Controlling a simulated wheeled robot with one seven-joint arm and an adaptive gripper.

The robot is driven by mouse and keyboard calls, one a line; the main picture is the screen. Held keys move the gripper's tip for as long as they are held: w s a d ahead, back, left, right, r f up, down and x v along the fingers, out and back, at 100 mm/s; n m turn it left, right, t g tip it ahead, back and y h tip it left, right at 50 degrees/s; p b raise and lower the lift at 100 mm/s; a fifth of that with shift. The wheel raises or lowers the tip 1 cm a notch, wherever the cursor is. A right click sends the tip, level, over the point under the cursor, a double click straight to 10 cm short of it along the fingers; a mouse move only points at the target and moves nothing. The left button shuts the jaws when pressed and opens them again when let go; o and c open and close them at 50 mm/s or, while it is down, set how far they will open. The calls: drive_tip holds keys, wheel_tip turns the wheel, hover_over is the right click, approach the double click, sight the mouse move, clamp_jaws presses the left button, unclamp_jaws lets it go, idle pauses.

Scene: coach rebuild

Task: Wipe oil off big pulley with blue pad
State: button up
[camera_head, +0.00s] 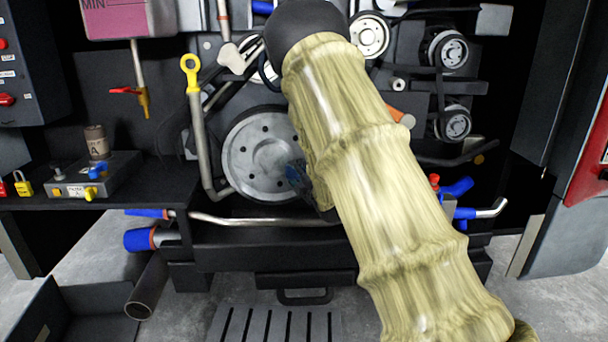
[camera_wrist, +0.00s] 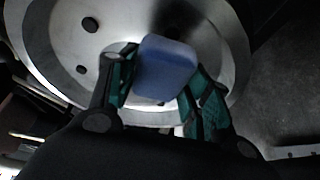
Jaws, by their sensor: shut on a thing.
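The big pulley (camera_head: 252,160) is a grey metal disc with several holes, low in the middle of the engine bay. It fills the upper part of the wrist view (camera_wrist: 65,50). My gripper (camera_wrist: 155,85) has its dark and green fingers shut on the blue pad (camera_wrist: 167,68). The pad lies over the pulley's face near its lower part; I cannot tell whether it touches. In the head view my gripper (camera_head: 298,178) is at the pulley's right side, mostly hidden behind my sleeved arm. No oil is clearly visible on the visible part of the pulley.
A yellow-ringed dipstick tube (camera_head: 195,110) stands just left of the pulley. A grey pipe (camera_head: 265,222) runs below it. Smaller pulleys (camera_head: 370,36) sit at upper right. A dark shelf at left holds a brown can (camera_head: 96,142) and a box with valves (camera_head: 95,178).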

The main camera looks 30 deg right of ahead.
drive_tip(key=shift+w+a+r, duration=0.2)
drive_tip(key=shift+a+r, duration=0.05)
drive_tip(key=shift+s+a+f, duration=0.2)
drive_tip(key=shift+a+f, duration=0.05)
drive_tip(key=shift+a, duration=0.2)
drive_tip(key=shift+s+a, duration=0.15)
drive_tip(key=shift+s, duration=0.95)
drive_tip(key=shift+s+a, duration=0.4)
drive_tip(key=shift+s, duration=0.25)
drive_tip(key=shift+s+a, duration=0.35)
drive_tip(key=shift+s, duration=0.25)
drive_tip(key=shift+s, duration=0.1)
drive_tip(key=shift+s+a, duration=0.4)
drive_tip(key=shift+s, duration=0.2)
drive_tip(key=shift+s+a, duration=0.35)
drive_tip(key=shift+s, duration=0.25)
